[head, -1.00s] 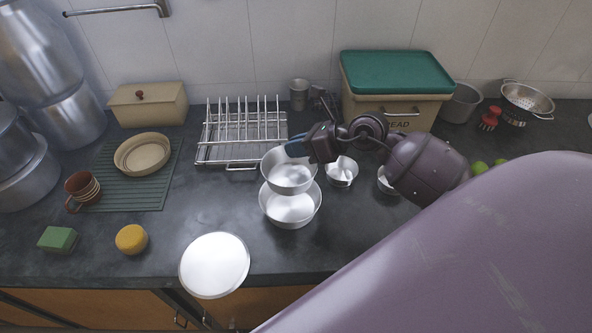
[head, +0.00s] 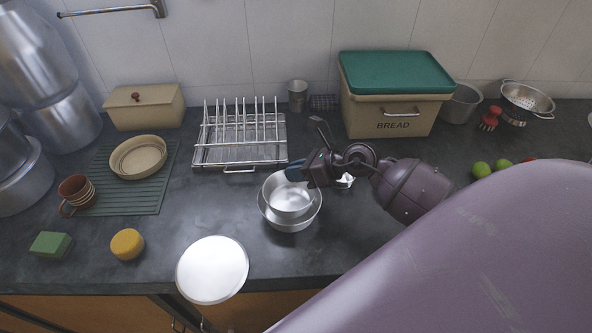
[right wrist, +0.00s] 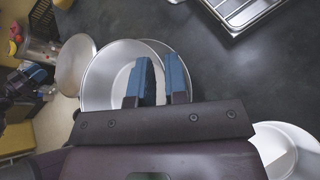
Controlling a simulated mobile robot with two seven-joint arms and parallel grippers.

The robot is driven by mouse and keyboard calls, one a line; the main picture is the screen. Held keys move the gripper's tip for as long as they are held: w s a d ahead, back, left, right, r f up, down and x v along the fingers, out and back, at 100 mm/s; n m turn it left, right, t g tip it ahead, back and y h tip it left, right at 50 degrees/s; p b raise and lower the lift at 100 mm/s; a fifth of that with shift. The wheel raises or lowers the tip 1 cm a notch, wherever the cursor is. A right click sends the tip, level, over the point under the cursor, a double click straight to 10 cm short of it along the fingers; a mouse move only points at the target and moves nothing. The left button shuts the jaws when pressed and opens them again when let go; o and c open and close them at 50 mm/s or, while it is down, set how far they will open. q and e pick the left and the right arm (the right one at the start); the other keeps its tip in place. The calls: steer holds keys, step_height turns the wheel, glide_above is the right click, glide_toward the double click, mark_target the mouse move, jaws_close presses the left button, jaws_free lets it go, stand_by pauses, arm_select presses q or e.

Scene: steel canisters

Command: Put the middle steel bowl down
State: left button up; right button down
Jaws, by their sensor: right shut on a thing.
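The middle steel bowl (head: 289,203) is in my right gripper (head: 297,173), whose blue fingers are shut on its far right rim. It sits low within the outline of the larger steel bowl (head: 290,225); I cannot tell whether it touches the bottom. In the right wrist view the held bowl (right wrist: 108,82) overlaps the larger bowl's rim, and the blue fingers of the right gripper (right wrist: 161,78) straddle its wall. A small steel bowl (head: 346,181) is mostly hidden behind my right gripper.
A white round plate or lid (head: 212,270) lies at the counter's front edge. A wire dish rack (head: 240,152) stands behind the bowls, and a bread bin (head: 385,115) stands at the back. A yellow round thing (head: 127,244) and a green sponge (head: 50,245) lie left.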

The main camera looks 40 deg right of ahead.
steer(key=shift+f, duration=0.6)
steer(key=c, duration=1.1)
jaws_free()
steer(key=shift+r, duration=0.1)
steer(key=shift+r, duration=0.3)
steer(key=v, duration=1.2)
steer(key=shift+r, duration=0.25)
